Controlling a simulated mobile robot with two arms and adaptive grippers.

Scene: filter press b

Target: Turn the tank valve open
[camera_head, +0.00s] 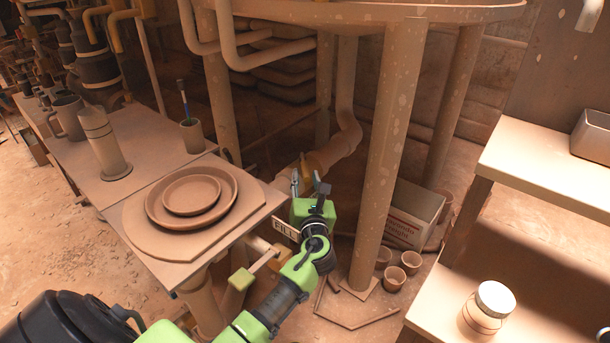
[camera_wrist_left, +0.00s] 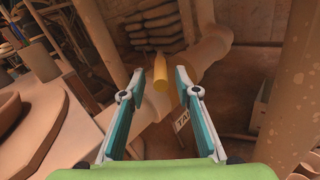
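The tank valve's yellow handle (camera_wrist_left: 159,68) stands out from a thick pipe (camera_wrist_left: 205,48) in the left wrist view. In the head view the handle (camera_head: 306,167) shows small, just beyond my left gripper (camera_head: 309,184). My left gripper (camera_wrist_left: 160,84) is open, with its two teal fingers apart. In the wrist view the handle appears between the fingertips; I see no finger closed on it. How far the tips reach past it is hard to tell. A small sign reading "TA" (camera_wrist_left: 183,120) is partly hidden by the right finger. My right gripper is not in view.
A table with stacked round plates (camera_head: 192,195) stands left of my left arm. A "FILL" sign (camera_head: 286,230) sits beside the wrist. A tank leg (camera_head: 385,150) rises close on the right. A box (camera_head: 414,214) and pots (camera_head: 394,279) are on the floor behind it.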

